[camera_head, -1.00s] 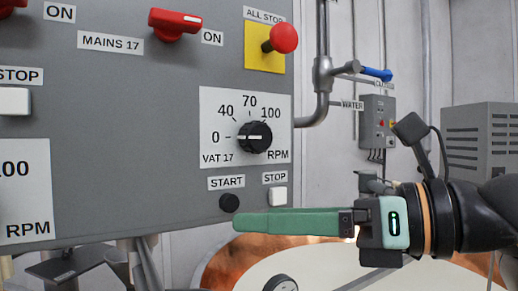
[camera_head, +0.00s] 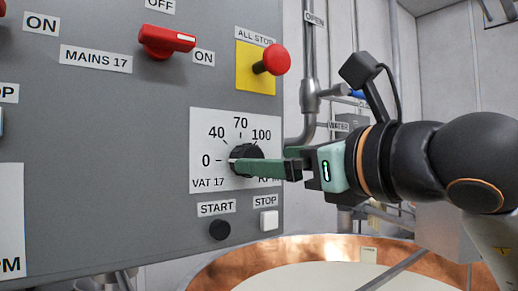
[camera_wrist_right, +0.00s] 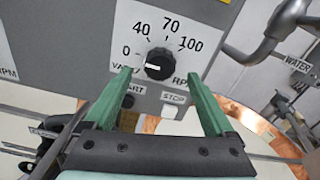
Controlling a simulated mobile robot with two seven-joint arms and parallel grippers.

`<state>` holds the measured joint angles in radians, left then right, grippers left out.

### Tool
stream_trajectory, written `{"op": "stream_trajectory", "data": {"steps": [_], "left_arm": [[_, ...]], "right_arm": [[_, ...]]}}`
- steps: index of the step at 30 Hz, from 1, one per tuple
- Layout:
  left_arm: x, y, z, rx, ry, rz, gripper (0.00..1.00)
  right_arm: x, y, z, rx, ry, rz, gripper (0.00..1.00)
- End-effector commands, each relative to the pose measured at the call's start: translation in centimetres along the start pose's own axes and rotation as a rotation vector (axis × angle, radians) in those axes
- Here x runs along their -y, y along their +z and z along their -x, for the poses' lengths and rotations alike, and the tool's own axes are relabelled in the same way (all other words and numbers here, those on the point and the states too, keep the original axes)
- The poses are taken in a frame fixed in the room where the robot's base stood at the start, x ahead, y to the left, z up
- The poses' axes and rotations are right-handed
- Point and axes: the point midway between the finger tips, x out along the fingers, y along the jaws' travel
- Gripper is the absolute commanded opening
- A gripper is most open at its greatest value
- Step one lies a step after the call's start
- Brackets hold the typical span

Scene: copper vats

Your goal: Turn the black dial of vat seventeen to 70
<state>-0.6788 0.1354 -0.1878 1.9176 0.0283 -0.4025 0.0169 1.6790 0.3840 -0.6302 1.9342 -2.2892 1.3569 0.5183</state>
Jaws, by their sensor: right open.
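The black dial of vat 17 (camera_head: 243,153) sits on a white plate marked 0, 40, 70, 100 and RPM. Its white pointer line points left at 0. It also shows in the right wrist view (camera_wrist_right: 159,64). My right gripper (camera_head: 238,166) is open at the dial, one green finger crossing its lower part in the head view. In the wrist view the open fingers (camera_wrist_right: 158,74) appear to either side of the dial, with a gap on each side. Whether the tips reach beside it in depth, I cannot tell. My left gripper is not in view.
Below the dial are the black START button (camera_head: 219,230) and the white STOP button (camera_head: 269,221). Above are the red mains switch (camera_head: 166,40), turned toward ON, and the red all-stop button (camera_head: 271,60). A copper vat (camera_head: 262,255) stands below; pipes (camera_head: 309,90) run right of the panel.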

Motion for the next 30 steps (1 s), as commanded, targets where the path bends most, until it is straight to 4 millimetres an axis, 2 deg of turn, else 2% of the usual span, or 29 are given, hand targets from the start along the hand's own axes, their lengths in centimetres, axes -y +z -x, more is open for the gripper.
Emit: {"op": "stream_trajectory", "data": {"steps": [3, 7, 19, 30], "left_arm": [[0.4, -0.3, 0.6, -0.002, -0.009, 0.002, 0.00], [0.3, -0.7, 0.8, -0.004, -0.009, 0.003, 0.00], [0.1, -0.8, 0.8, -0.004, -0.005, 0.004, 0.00], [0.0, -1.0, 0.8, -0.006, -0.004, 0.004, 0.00]], "right_arm": [[0.0, 0.2, -2.0, -0.001, 0.001, -0.001, 0.89], [0.0, 0.1, -3.4, 0.000, 0.001, -0.001, 0.89], [0.0, 0.0, -4.0, 0.001, 0.001, 0.000, 0.88], [0.0, 0.0, -4.0, 0.001, 0.000, 0.000, 0.46]]}}
